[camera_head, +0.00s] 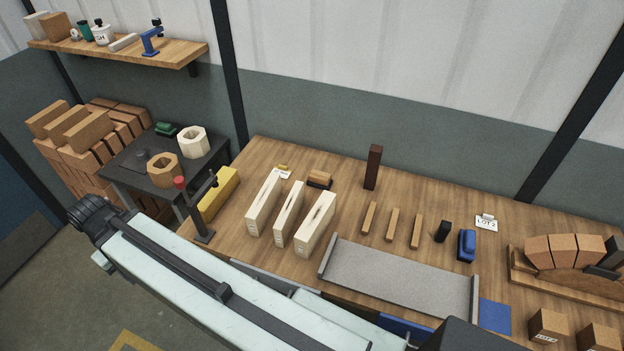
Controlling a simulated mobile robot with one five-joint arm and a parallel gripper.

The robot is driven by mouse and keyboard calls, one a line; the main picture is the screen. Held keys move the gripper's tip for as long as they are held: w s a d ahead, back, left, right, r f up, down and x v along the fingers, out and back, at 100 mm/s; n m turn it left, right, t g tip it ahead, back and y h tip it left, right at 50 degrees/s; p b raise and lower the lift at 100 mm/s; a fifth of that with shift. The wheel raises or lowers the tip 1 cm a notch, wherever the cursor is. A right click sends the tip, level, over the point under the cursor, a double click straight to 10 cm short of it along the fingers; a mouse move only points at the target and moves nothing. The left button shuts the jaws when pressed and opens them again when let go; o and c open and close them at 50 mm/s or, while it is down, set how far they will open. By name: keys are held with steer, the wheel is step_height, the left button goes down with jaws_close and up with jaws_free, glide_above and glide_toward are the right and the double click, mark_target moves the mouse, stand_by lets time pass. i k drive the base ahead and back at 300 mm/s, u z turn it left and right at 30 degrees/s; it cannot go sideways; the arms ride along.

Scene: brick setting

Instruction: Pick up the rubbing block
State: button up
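No label marks the rubbing block, so I cannot tell for sure which piece it is. A small block with a brown top and a black base (319,180) lies at the back of the wooden bench (340,205), behind the pale slotted boxes. A small black block (442,231) and a blue block-like piece (467,245) stand side by side right of the middle. My pale arm crosses the lower left in front of the bench. My gripper's fingers do not show, and nothing on the bench is seen in its grasp.
Three pale slotted boxes (289,212), a dark upright brick (373,167) and three thin wooden strips (393,224) stand on the bench. A grey tray (400,277) lies at the front. A dark clamp-like stand (203,236) and yellow block (218,196) are left. Bricks (565,250) sit right.

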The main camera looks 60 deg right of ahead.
mark_target(318, 179)
steer(key=u, duration=0.1)
steer(key=i, duration=1)
steer(key=z, duration=0.05)
